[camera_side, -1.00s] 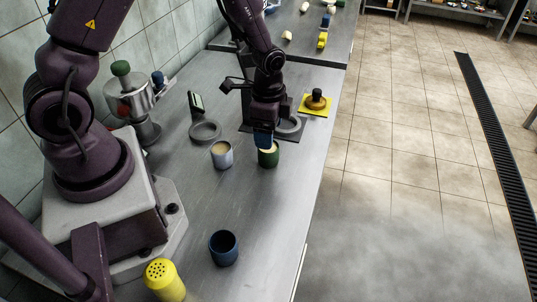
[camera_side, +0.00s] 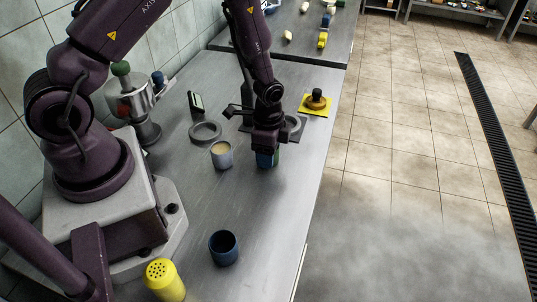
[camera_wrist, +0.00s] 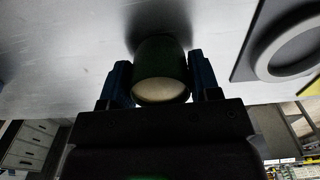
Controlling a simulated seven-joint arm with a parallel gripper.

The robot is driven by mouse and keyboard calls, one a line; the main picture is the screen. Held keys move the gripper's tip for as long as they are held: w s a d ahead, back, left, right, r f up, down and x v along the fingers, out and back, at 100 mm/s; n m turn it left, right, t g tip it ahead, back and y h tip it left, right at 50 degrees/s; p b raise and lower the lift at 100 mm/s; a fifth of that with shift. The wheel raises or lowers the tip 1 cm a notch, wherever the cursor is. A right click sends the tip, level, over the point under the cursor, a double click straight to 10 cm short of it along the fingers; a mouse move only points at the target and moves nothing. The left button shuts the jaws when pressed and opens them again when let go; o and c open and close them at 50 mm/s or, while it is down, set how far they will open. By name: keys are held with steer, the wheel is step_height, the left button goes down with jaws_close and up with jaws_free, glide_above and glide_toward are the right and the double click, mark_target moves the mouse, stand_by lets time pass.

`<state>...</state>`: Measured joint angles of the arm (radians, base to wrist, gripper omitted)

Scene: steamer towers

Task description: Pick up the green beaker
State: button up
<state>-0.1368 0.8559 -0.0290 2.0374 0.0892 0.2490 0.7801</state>
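The green beaker (camera_wrist: 162,58) stands on the steel counter, with a pale fill showing at its mouth in the wrist view. In the side view most of it is hidden behind my gripper, with a green sliver (camera_side: 276,157) showing. My gripper (camera_wrist: 162,80) is lowered over it, with one blue finger on each side of the beaker. The fingers are open; a small gap shows on the left side, and I cannot tell whether the right finger touches. In the side view my gripper (camera_side: 267,160) points straight down.
A grey-blue beaker (camera_side: 222,158) with pale fill stands just left of my gripper. A dark blue cup (camera_side: 223,248) and a yellow shaker (camera_side: 164,280) are nearer the camera. A grey ring (camera_side: 205,132) lies behind. A tamper sits on a yellow mat (camera_side: 315,110).

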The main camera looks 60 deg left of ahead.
steer(key=c, duration=0.9)
steer(key=shift+o, duration=0.2)
steer(key=shift+r, duration=0.25)
steer(key=shift+r, duration=0.8)
steer(key=shift+r, duration=2.5)
